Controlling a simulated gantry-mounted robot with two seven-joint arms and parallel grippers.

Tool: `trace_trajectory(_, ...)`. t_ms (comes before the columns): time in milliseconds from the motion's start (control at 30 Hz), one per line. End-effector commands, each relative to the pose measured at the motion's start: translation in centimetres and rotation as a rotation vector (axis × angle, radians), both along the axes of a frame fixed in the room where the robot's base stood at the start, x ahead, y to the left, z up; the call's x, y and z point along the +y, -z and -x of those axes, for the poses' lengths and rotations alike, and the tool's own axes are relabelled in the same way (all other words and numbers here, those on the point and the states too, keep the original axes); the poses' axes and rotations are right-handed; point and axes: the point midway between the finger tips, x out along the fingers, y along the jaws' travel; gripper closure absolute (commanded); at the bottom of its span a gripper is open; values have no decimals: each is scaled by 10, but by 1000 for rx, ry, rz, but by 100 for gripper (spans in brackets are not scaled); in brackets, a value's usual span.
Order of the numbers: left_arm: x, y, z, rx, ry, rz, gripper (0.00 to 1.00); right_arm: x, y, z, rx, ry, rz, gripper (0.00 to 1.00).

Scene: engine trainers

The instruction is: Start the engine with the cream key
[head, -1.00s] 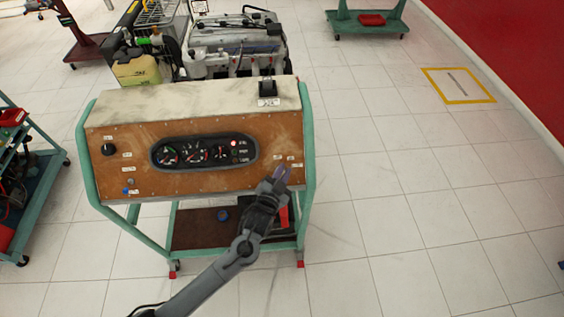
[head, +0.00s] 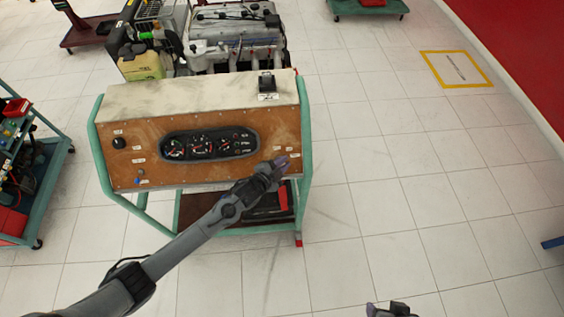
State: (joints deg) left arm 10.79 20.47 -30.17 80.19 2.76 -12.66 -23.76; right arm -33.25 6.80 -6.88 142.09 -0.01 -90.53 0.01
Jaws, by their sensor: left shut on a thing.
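The engine trainer's brown control panel (head: 215,172) faces me, with a dark gauge cluster (head: 210,145) in its middle. My left gripper (head: 284,161) is at the right part of the panel, beside small white labels. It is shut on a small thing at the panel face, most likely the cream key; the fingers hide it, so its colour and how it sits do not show. A dark part of my right arm or gripper (head: 392,310) just enters at the bottom edge, and its jaws cannot be made out.
The engine (head: 235,40) stands behind the panel, with a yellowish container (head: 140,63) at its left. A black lever unit (head: 267,82) sits on the panel's top. A green cart (head: 45,180) stands at left.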

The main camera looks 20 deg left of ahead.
Motion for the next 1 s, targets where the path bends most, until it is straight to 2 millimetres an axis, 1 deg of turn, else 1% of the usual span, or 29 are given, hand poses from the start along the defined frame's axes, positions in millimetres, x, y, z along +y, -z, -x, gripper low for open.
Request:
trace_trajectory(333, -1, 0, 0, 1, 2, 0, 100, -1, 0, 0, 0, -4, 7, 36)
trace_trajectory(367, -1, 0, 0, 1, 2, 0, 80, -1, 0, 0, 0, -4, 7, 36)
trace_trajectory(400, -1, 0, 0, 1, 2, 0, 74, -1, 0, 0, 0, -4, 7, 36)
trace_trajectory(467, -1, 0, 0, 1, 2, 0, 65, -1, 0, 0, 0, -4, 5, 36)
trace_trajectory(800, 0, 0, 2, 1, 1, 0, 64, 0, 0, 0, 0, -1, 1, 36)
trace_trajectory(933, 3, -3, 10, 1, 1, -1, 64, 0, -2, 0, 0, 2, -2, 36)
trace_trajectory(1000, 5, -6, 18, 1, 2, -1, 64, 1, -3, 0, 0, 2, -3, 36)
